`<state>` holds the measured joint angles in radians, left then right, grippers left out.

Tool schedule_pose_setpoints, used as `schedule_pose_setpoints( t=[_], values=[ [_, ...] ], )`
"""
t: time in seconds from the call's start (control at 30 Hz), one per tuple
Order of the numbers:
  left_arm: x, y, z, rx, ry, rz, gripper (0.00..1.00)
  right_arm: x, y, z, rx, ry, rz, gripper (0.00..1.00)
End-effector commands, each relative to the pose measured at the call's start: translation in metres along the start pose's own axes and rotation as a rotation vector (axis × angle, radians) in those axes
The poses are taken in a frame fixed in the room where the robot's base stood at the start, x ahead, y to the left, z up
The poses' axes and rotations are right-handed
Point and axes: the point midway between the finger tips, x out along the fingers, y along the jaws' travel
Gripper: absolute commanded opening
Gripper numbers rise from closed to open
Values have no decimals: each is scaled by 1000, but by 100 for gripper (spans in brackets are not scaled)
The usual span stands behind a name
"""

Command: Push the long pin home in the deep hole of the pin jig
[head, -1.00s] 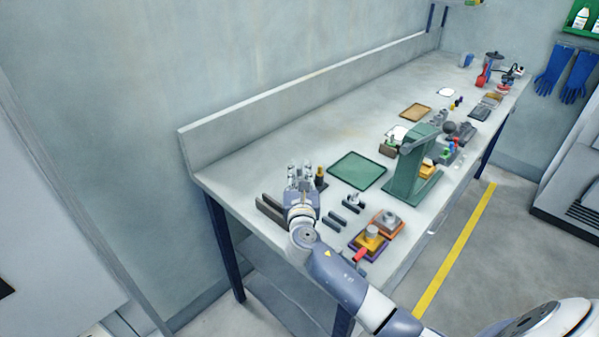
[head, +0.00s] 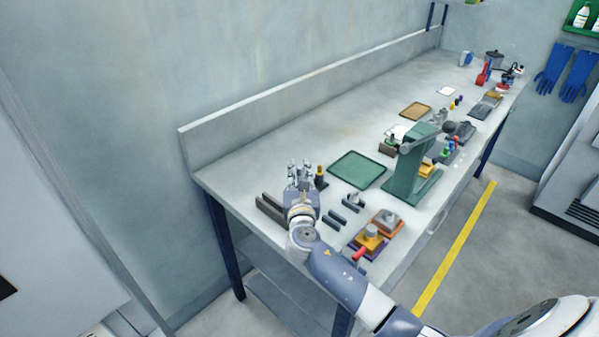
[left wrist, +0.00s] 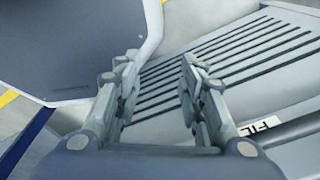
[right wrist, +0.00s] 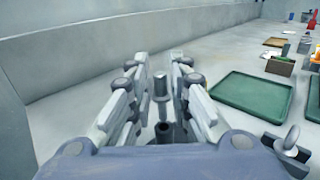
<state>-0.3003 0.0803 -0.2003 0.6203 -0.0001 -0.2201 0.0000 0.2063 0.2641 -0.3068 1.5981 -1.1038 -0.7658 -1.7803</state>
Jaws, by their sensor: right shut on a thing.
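My right gripper (head: 300,168) is over the near left end of the workbench. In the right wrist view its fingers (right wrist: 160,72) stand either side of an upright grey steel pin (right wrist: 160,88), which looks like the long pin, and are shut on it. A dark round part with a hole (right wrist: 163,130) shows below, nearer the palm. I cannot tell how deep the pin sits; the fingers and palm hide much of the jig. A dark piece with a brass top (head: 320,176) stands just right of the gripper. My left gripper (left wrist: 160,65) is open and empty, away from the bench.
A green tray (head: 357,170) lies right of the right gripper. Dark bars (head: 270,208) lie left of it. An eye-topped part (right wrist: 290,142), orange and purple blocks (head: 370,238) and a green press (head: 415,165) stand to the right. The back ledge (head: 300,85) borders the bench.

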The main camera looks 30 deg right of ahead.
Motion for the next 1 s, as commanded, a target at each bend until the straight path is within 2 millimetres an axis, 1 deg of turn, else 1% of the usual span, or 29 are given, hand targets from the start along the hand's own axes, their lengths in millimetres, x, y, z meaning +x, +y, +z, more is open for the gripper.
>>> schedule_pose_setpoints(
  t=[1.0],
  values=[
    [18, 0, 1, -1, 1, 0, 37, 0, 0, -25, -1, 0, 0, 0]
  ],
)
